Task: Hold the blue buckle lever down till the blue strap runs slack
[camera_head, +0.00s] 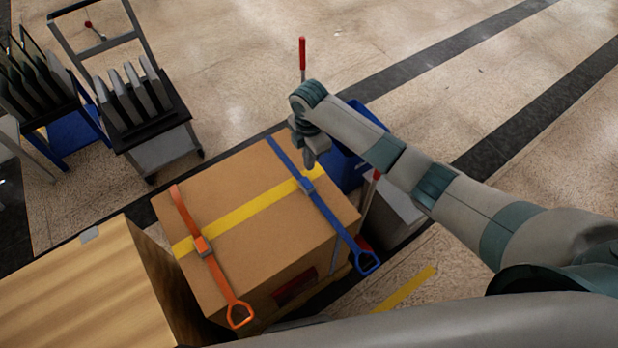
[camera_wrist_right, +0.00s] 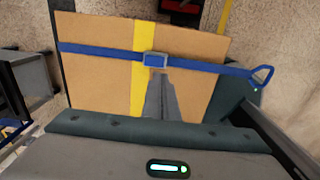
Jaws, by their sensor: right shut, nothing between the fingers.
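A cardboard box (camera_head: 262,235) carries a blue strap (camera_head: 333,221) across its right part. The strap looks straight and flat on the top, and its blue loop end (camera_head: 368,263) hangs at the near edge. The blue buckle (camera_head: 307,187) sits on the strap where it crosses the yellow tape; it also shows in the right wrist view (camera_wrist_right: 155,59). My right gripper (camera_head: 311,163) is shut and empty, pointing down over the box just beyond the buckle. In the wrist view its fingertips (camera_wrist_right: 159,78) appear close to the buckle; I cannot tell whether they touch it. My left gripper is out of view.
An orange strap (camera_head: 188,212) with its own buckle (camera_head: 203,246) crosses the box's left part. A wooden-topped block (camera_head: 75,290) stands at left, and a cart with dark panels (camera_head: 165,145) behind. A blue bin (camera_head: 345,170) and red-tipped rods (camera_head: 302,55) stand near my right arm.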

